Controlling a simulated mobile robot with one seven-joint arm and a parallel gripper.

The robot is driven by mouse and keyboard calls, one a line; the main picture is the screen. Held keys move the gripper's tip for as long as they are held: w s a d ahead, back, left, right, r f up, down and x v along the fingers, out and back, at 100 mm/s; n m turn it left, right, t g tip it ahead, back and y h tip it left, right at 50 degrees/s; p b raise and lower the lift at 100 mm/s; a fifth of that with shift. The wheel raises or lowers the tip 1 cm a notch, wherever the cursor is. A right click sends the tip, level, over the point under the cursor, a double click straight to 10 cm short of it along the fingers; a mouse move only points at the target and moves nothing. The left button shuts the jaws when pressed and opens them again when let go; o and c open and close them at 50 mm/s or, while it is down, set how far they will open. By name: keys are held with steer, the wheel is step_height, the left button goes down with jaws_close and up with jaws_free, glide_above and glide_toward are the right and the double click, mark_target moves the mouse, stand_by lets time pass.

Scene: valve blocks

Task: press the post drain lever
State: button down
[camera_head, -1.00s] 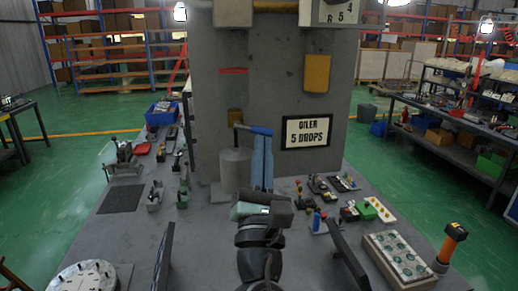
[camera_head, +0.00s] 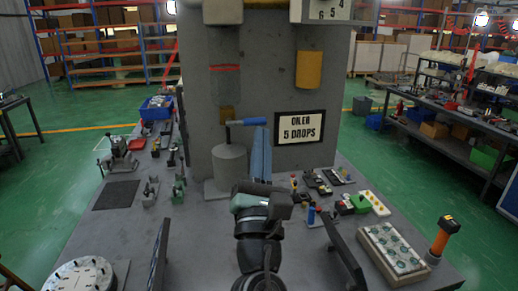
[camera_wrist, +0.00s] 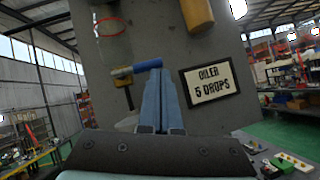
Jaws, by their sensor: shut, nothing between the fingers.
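A lever with a blue handle (camera_head: 248,122) sticks out to the right from a brass valve (camera_head: 227,115) low on the grey post (camera_head: 240,90). The lever also shows in the wrist view (camera_wrist: 148,65), roughly level there, its right end tilted slightly up. My gripper (camera_head: 260,130) is shut and empty, its blue fingers pointing up towards the post. In the wrist view, the fingertips (camera_wrist: 159,72) overlap the right end of the handle from below. I cannot tell whether they touch it. A grey cylinder (camera_head: 230,168) stands under the valve.
A sign reading "OILER 5 DROPS" (camera_head: 300,128) is on the post, right of the lever. A yellow cylinder (camera_head: 309,70) and a red ring (camera_head: 225,67) are higher up. Small valves and blocks crowd the bench (camera_head: 205,240) on both sides.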

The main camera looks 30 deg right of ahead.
steer(key=b+v, duration=0.4)
steer(key=v, duration=0.9)
steer(key=shift+b, duration=0.35)
steer(key=shift+r, duration=0.1)
steer(key=s+a+r+m+t+y+b, duration=0.2)
steer(key=a+r+m+y, duration=0.4)
steer(key=m, duration=0.6)
steer(key=s+a+r+m+t+y+b, duration=0.2)
steer(key=s+a+r+m+t+y, duration=0.1)
steer(key=a+r+m, duration=0.8)
step_height(320, 180, up, 2)
steer(key=m+t+y, duration=0.1)
steer(key=m+y, duration=0.1)
steer(key=shift+s+r+y+b, duration=0.2)
steer(key=shift+y+b, duration=0.2)
